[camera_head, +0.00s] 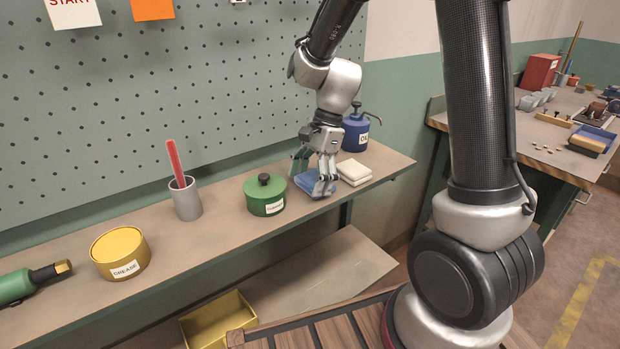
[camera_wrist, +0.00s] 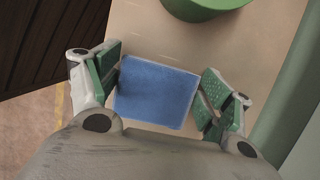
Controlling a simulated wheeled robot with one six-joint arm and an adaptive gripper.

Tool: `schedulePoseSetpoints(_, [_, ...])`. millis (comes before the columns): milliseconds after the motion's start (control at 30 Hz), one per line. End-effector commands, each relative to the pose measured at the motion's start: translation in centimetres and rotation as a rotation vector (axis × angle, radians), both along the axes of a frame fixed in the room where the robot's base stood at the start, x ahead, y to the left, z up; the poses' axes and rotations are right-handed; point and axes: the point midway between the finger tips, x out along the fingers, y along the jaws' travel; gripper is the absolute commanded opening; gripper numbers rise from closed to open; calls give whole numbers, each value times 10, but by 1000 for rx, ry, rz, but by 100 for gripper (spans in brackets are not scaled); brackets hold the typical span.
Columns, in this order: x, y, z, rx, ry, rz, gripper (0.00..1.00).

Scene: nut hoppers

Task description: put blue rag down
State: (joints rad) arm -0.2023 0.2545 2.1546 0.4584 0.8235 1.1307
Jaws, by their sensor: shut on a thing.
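The blue rag (camera_head: 308,181) is a flat folded square at the shelf, between the green pot and the white folded cloth in the head view. In the wrist view the blue rag (camera_wrist: 156,92) lies between the two green-padded fingers. My gripper (camera_head: 312,177) is at the shelf, with its fingers pointing down around the rag. In the wrist view my gripper (camera_wrist: 161,92) is shut on the rag, one finger at each side edge. The rag is at or very close to the shelf surface; I cannot tell if it touches.
The narrow shelf (camera_head: 223,228) also bears a green lidded pot (camera_head: 265,196), a white cloth (camera_head: 354,172), a blue oil can (camera_head: 355,132), a grey cup (camera_head: 186,202) with a red stick, and a yellow grease tin (camera_head: 120,253). A pegboard stands behind. A yellow bin (camera_head: 222,318) is below.

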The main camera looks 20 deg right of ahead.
Motion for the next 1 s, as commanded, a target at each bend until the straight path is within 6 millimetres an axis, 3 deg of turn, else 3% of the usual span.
schedulePoseSetpoints(267, [0, 0, -1, 0, -1, 1, 41])
schedulePoseSetpoints(300, [1, 0, -2, 0, -2, 0, 81])
schedulePoseSetpoints(400, [1, 0, -2, 0, -2, 0, 100])
schedulePoseSetpoints(800, [1, 0, 0, 1, -2, 0, 100])
schedulePoseSetpoints(1000, [4, -7, 23, 1, -7, 0, 100])
